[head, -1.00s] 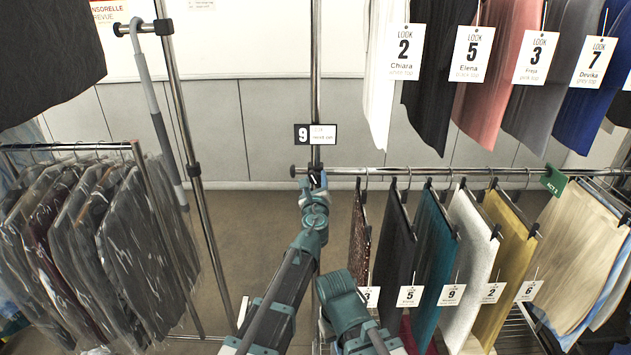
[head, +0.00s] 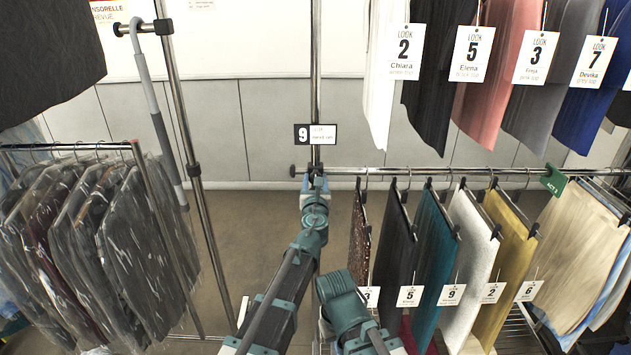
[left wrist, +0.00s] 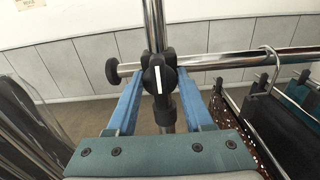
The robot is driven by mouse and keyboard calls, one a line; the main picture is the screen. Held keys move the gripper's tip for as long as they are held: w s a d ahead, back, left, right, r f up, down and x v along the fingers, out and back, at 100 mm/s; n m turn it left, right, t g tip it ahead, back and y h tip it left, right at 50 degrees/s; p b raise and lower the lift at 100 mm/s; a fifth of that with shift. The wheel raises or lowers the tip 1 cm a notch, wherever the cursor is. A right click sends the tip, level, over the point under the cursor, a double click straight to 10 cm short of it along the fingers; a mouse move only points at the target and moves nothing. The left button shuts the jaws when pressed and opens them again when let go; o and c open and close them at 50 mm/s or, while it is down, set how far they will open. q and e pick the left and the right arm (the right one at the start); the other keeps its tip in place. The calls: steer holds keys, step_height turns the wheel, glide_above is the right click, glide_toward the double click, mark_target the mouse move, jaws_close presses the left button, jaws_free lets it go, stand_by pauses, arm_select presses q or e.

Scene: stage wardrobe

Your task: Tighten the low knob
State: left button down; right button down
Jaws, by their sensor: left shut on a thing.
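The low knob (left wrist: 159,78) is black with a white line that stands upright in the left wrist view. It sits at the clamp where the chrome upright (left wrist: 154,25) meets the horizontal rail (left wrist: 240,60). My left gripper (left wrist: 161,82) has its two blue fingers on either side of the knob and is shut on it. In the head view my left gripper (head: 315,182) reaches the post just under the rail joint, and the knob is mostly hidden there. My right gripper is not in view; only part of my right arm shows.
A black-and-white sign reading 9 (head: 316,134) hangs on the post above the joint. Skirts and trousers with number tags (head: 452,260) hang close on the right. Bagged garments (head: 95,240) hang on the left rack. Open floor (head: 245,230) lies between.

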arm_select(q)
steer(key=shift+s, duration=0.1)
steer(key=shift+c, duration=2.1)
jaws_free()
steer(key=shift+s, duration=0.1)
